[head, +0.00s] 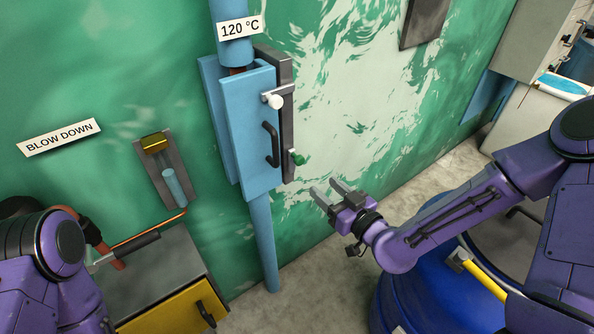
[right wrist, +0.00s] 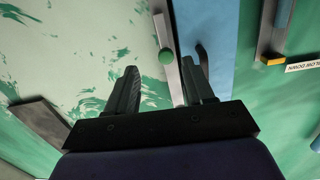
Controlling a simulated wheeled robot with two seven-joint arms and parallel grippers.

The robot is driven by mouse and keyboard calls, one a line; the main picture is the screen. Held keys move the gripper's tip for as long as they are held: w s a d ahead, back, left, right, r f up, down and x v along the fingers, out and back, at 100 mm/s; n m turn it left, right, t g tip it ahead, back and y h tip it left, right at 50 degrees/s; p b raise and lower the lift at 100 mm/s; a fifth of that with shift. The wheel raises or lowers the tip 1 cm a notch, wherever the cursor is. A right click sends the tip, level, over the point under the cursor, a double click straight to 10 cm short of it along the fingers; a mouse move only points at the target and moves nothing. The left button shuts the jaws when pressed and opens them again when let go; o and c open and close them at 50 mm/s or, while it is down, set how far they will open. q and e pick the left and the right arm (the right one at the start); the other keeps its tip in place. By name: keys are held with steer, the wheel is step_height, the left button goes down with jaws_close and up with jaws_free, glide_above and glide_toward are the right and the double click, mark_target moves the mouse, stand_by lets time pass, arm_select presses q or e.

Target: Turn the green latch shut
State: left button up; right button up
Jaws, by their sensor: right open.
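The green latch (head: 299,158) is a small green knob low on the grey right edge of the blue wall box (head: 245,130).
The box door has a black handle (head: 270,145) and a white-knobbed latch (head: 274,100) above it. A blue pipe (head: 264,245) runs down below. A blue drum (head: 425,300) stands under my right arm. A grey cabinet (head: 160,275) with a yellow front is at lower left.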

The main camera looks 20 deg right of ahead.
mark_target(301, 162)
steer(key=shift+n+t+y, duration=0.3)
steer(key=shift+n+t, duration=0.1)
steer(key=x, duration=0.3)
steer(key=r+p+x, duration=0.1)
steer(key=x, duration=0.3)
steer(key=r+p+x, duration=0.1)
steer(key=x, duration=0.3)
steer(key=shift+a, duration=0.15)
steer(key=shift+f, duration=0.1)
jaws_close()
